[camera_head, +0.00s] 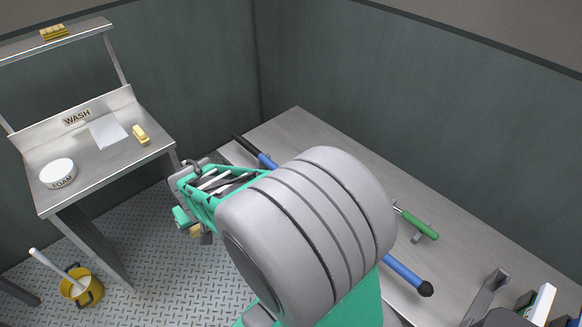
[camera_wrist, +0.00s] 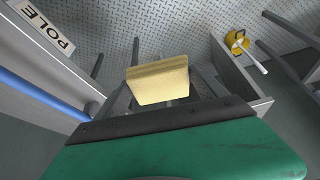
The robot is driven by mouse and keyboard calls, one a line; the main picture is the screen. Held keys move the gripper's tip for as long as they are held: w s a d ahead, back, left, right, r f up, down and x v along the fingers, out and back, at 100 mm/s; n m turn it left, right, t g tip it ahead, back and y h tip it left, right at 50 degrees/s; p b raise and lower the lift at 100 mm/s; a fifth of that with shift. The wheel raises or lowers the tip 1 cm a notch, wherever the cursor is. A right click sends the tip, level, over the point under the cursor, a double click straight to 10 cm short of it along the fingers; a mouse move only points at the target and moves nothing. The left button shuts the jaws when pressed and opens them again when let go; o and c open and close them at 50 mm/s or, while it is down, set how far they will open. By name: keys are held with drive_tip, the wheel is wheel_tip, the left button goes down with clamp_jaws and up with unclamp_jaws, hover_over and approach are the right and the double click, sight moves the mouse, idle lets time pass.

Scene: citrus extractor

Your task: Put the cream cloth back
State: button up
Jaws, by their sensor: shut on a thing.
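The cream cloth (camera_wrist: 158,84) shows in the wrist view as a folded, pale yellow block at the tip of my gripper (camera_wrist: 165,100). My gripper is shut on it and holds it in the air above the patterned floor. In the head view a small yellowish part of the cloth (camera_head: 196,230) shows below my gripper (camera_head: 203,234); my arm hides much of the rest. My gripper is between the wash bench (camera_head: 88,182) on the left and the long bench on the right.
The wash bench carries a white sheet (camera_head: 108,131), a yellow folded piece (camera_head: 141,135) and a round FOAM tub (camera_head: 58,173). A shelf above holds a striped yellow stack (camera_head: 54,33). A yellow bucket (camera_head: 82,288) stands on the floor. The long bench (camera_head: 300,125) holds a blue pole (camera_head: 403,271) and green-handled tool (camera_head: 419,225).

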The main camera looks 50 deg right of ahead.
drive_tip(key=s+d+m+g+h+b, duration=0.25)
drive_tip(key=d+m+b, duration=0.55)
drive_tip(key=d, duration=1.3)
drive_tip(key=s+d+r+m+g+b, duration=0.2)
drive_tip(key=s+d+m+g+b, duration=0.1)
drive_tip(key=s+d+m, duration=0.7)
drive_tip(key=shift+n+t+h, duration=0.25)
drive_tip(key=shift+n, duration=0.65)
drive_tip(key=d+f+p, duration=0.1)
drive_tip(key=d+f, duration=0.2)
drive_tip(key=d, duration=0.2)
drive_tip(key=d+f+p, duration=0.1)
drive_tip(key=d+f, duration=0.3)
drive_tip(key=d, duration=0.1)
drive_tip(key=s+d+f+p, duration=0.1)
drive_tip(key=d+f, duration=0.2)
drive_tip(key=d, duration=0.3)
drive_tip(key=shift+f, duration=0.2)
wheel_tip(320, 180, down, 3)
drive_tip(key=shift+r+p, duration=0.2)
drive_tip(key=shift+p, duration=0.15)
drive_tip(key=shift+f, duration=0.15)
